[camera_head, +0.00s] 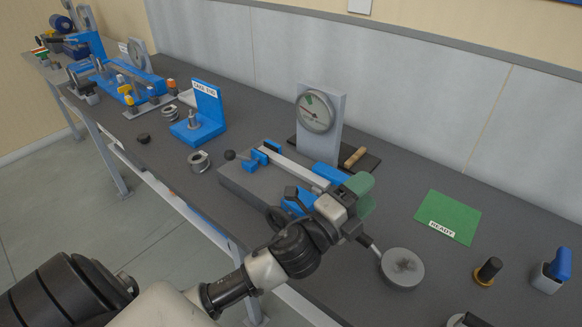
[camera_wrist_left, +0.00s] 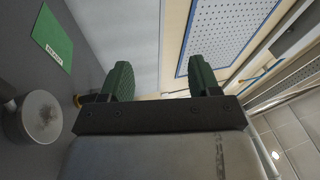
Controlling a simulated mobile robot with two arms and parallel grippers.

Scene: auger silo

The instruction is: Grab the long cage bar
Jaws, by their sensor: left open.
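A long pale bar (camera_head: 295,167) lies in a fixture with blue blocks on the grey bench, in the head view. It looks like the long cage bar, though I see no label on it. My left gripper (camera_head: 360,196) is above the right end of this fixture and hides part of it. In the left wrist view my left gripper (camera_wrist_left: 160,68) shows two green fingers well apart with nothing between them. The bar does not show in that view. My right gripper is not in view.
A dial gauge (camera_head: 316,111) stands behind the fixture. A round grey disc (camera_head: 402,267) and a green READY mat (camera_head: 448,217) are to the right. A blue labelled stand (camera_head: 199,121) and a metal ring (camera_head: 199,161) are to the left.

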